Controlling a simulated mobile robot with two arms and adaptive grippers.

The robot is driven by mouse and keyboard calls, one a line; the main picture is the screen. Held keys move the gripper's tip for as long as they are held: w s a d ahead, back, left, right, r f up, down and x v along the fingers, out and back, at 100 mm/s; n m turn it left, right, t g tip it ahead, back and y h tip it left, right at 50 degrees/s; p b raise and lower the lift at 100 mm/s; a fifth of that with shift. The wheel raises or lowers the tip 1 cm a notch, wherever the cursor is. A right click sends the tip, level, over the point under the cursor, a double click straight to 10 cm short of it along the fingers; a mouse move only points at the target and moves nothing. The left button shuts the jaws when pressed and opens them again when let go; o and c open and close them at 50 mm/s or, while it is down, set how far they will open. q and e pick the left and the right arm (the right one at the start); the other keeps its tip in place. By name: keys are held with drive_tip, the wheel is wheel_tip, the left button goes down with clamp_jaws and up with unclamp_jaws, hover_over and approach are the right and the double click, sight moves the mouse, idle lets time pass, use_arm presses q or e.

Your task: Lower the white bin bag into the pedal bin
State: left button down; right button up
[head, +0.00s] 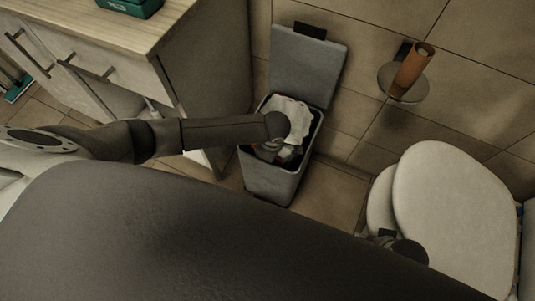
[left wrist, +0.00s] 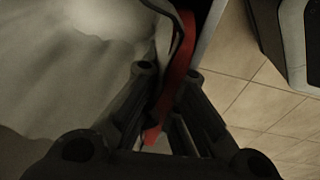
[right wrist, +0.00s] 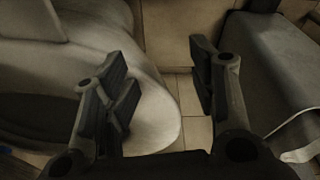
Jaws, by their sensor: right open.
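The grey pedal bin (head: 272,180) stands on the floor with its lid (head: 308,68) raised against the wall. The white bin bag (head: 292,112) is in the bin's mouth, its upper part bulging at the rim; its lower part is hidden. My left gripper (head: 268,150) is at the mouth, beside the bag. In the left wrist view, the bag (left wrist: 70,70) fills the left, and my left gripper (left wrist: 166,75) looks closed on its red strap (left wrist: 182,55). My right gripper (right wrist: 160,75) is open and empty, near the toilet.
A white toilet (head: 455,205) stands right of the bin; it also shows in the right wrist view (right wrist: 155,115). A wooden-topped cabinet (head: 100,30) stands left of the bin. A wall holder (head: 402,88) with a brown tube is above right. Tiled floor (head: 328,195) is clear between bin and toilet.

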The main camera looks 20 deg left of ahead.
drive_tip(key=shift+w+r+t, duration=0.2)
drive_tip(key=shift+w+r, duration=0.15)
drive_tip(key=shift+w, duration=0.2)
drive_tip(key=shift+w+r+t, duration=0.2)
drive_tip(key=shift+w+r, duration=0.1)
drive_tip(key=shift+w, duration=0.25)
use_arm(q)
drive_tip(key=c, duration=1.6)
unclamp_jaws()
drive_tip(key=shift+f, duration=0.15)
drive_tip(key=shift+o, duration=0.3)
drive_tip(key=shift+s+a+f, duration=0.15)
drive_tip(key=shift+f, duration=0.05)
drive_tip(key=o, duration=0.3)
drive_tip(key=shift+f, duration=0.1)
use_arm(e)
drive_tip(key=shift+s+a+f+g, duration=0.15)
drive_tip(key=shift+s+f+g, duration=0.25)
drive_tip(key=shift+s+f, duration=0.5)
use_arm(q)
drive_tip(key=shift+o, duration=0.2)
drive_tip(key=shift+r, duration=0.25)
use_arm(e)
drive_tip(key=shift+s+r, duration=0.1)
drive_tip(key=shift+r, duration=0.05)
